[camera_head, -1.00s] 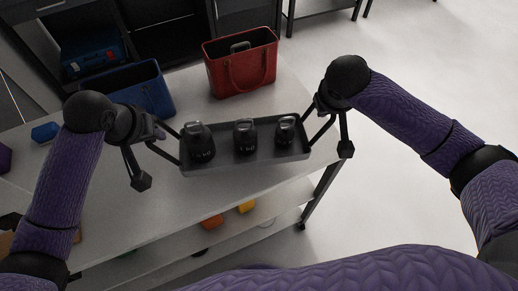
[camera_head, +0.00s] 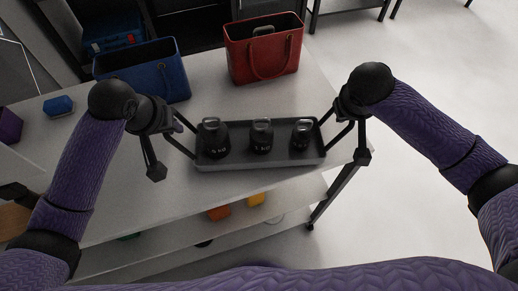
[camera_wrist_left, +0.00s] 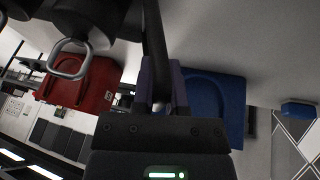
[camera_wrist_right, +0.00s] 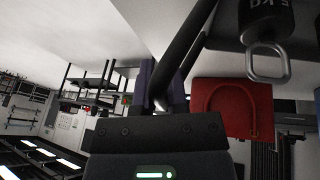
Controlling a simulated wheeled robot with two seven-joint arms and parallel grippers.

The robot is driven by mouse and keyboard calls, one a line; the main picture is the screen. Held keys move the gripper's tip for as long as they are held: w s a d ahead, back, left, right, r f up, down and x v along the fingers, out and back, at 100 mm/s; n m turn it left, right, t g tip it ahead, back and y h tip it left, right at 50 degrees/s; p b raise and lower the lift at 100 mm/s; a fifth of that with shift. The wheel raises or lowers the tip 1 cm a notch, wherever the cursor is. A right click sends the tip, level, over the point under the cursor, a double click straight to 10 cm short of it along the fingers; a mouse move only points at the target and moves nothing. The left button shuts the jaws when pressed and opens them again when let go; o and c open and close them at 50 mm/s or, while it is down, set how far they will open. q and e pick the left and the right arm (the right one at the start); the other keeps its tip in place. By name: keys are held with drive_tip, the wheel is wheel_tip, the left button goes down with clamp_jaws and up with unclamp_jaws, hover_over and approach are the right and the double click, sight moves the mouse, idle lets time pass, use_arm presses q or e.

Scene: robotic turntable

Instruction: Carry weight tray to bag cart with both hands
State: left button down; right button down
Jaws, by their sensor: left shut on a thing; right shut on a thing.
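The dark grey weight tray (camera_head: 258,165) is between my two grippers in the head view, looking level over the front part of the cart top. Three black kettlebell weights stand in it: a left one (camera_head: 214,142), a middle one (camera_head: 261,140) and a right one (camera_head: 301,138). My left gripper (camera_head: 180,138) is shut on the tray's left handle, and my right gripper (camera_head: 338,122) is shut on its right handle. Behind the tray, a red bag (camera_head: 264,52) and a blue bag (camera_head: 142,72) stand on the cart (camera_head: 120,195). Whether the tray touches the cart top is hard to tell.
A small blue block (camera_head: 58,106) and a purple object (camera_head: 9,126) lie on the cart's left. Orange (camera_head: 219,212) and yellow (camera_head: 256,199) items show on the lower shelf. A dark shelf unit with a blue case (camera_head: 113,45) stands behind. Open floor lies right.

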use_arm(q)
drive_tip(key=shift+f+b, duration=0.35)
drive_tip(key=shift+f, duration=0.25)
use_arm(e)
drive_tip(key=shift+f, duration=0.65)
use_arm(q)
drive_tip(key=c, duration=0.9)
unclamp_jaws()
drive_tip(key=shift+r, duration=0.2)
drive_tip(key=shift+c, duration=0.2)
use_arm(e)
drive_tip(key=c, duration=0.9)
unclamp_jaws()
drive_tip(key=shift+s+r, duration=0.1)
drive_tip(key=shift+r, duration=0.1)
use_arm(q)
drive_tip(key=shift+o, duration=1.4)
use_arm(e)
drive_tip(key=shift+o, duration=1.2)
use_arm(q)
drive_tip(key=shift+s, duration=0.1)
drive_tip(key=v, duration=1.2)
use_arm(e)
drive_tip(key=v, duration=1.2)
